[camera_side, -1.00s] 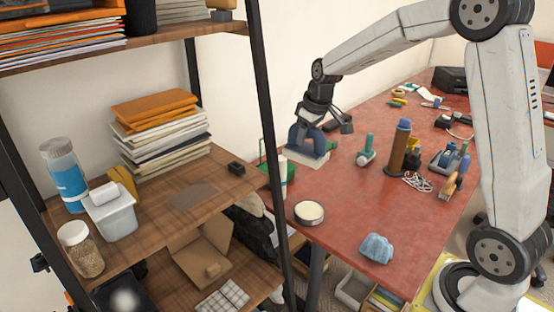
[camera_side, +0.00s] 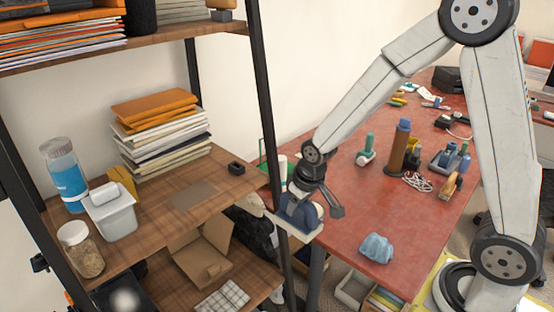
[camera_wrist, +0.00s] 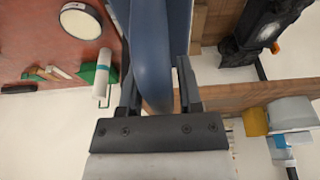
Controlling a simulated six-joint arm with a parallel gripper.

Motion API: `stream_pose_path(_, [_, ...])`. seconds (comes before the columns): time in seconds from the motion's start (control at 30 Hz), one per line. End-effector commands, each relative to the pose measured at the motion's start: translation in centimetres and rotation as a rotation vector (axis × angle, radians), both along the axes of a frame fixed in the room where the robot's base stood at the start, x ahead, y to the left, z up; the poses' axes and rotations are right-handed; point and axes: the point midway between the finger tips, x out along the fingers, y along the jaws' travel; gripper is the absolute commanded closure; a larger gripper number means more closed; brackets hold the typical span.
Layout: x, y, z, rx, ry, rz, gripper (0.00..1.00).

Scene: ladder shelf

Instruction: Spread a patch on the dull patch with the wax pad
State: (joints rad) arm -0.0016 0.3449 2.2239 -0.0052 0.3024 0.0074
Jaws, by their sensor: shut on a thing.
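My gripper (camera_side: 306,192) is shut on the blue handle of the wax pad (camera_side: 298,212), whose pale flat base points down. It is near the table's edge beside the shelf post. In the wrist view the blue handle (camera_wrist: 152,50) lies between the fingers of my gripper (camera_wrist: 158,92). The dull patch (camera_side: 194,195) is a grey-brown rectangle on the middle shelf board, to the left of the pad and apart from it. A round tin with a cream top (camera_wrist: 80,20) shows in the wrist view; in the side view it is hidden behind my gripper and pad.
A black shelf post (camera_side: 268,120) stands between the pad and the dull patch in the picture. A blue cloth (camera_side: 376,248) lies on the red table (camera_side: 350,215).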

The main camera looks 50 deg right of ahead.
Motion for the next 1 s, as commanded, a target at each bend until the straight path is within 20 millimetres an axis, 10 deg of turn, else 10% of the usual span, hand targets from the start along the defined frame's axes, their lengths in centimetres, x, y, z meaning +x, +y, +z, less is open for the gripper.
stream_pose_path(0.57, [0.1,0.0,0.6,0.000,-0.002,0.001,1.00])
stream_pose_path(1.0, [0.2,0.0,6.9,0.000,-0.006,0.001,1.00])
